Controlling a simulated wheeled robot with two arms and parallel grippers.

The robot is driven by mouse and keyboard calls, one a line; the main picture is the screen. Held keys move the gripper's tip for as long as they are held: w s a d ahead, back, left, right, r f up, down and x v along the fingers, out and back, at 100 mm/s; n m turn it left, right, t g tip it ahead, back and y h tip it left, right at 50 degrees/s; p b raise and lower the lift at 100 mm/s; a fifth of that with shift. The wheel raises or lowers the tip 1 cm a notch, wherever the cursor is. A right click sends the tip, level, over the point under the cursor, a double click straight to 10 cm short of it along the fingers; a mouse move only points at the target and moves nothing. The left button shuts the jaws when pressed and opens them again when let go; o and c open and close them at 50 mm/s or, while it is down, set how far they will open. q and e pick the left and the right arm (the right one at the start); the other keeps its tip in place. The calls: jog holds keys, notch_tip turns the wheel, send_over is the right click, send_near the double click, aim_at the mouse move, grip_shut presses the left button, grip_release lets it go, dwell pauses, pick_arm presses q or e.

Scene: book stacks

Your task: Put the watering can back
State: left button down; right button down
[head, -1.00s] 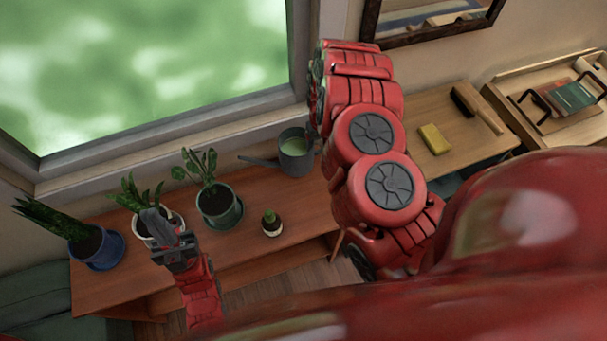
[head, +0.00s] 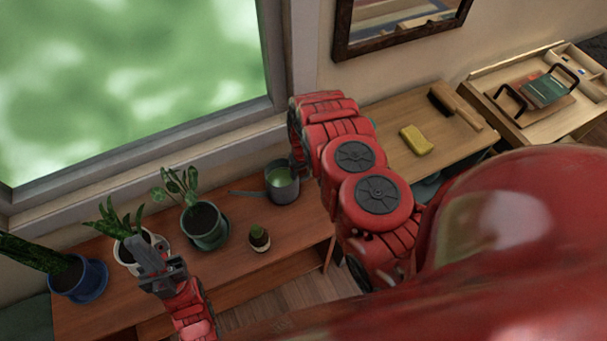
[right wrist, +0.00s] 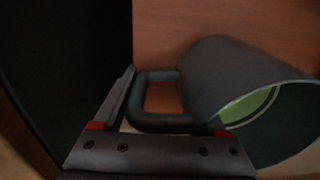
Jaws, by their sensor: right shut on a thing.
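The watering can (head: 283,183) is dark grey, with pale green inside and a long thin spout pointing left. It is upright at the right end of the wooden plant table (head: 218,272), at or just above its top; I cannot tell if it touches. My right gripper (right wrist: 165,115) is shut on the can's looped handle (right wrist: 152,122), with the can (right wrist: 215,75) to its right in the right wrist view.
A plant in a blue pot (head: 82,282), one in a white pot (head: 128,262), one in a green pot (head: 205,228) and a small cactus (head: 259,238) stand left of the can. A yellow sponge (head: 416,140) and a brush (head: 458,105) lie on the right-hand table.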

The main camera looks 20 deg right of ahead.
jog(key=shift+f, duration=0.3)
jog(key=shift+f, duration=0.1)
grip_release()
jog(key=shift+r, duration=0.4)
notch_tip(320, 180, up, 5)
jog(key=shift+a+b, duration=0.1)
jog(key=shift+b, duration=0.3)
notch_tip(320, 180, up, 6)
jog(key=p, duration=0.3)
jog(key=shift+f, duration=0.1)
jog(key=shift+r+p, duration=0.3)
jog(key=shift+p, duration=0.1)
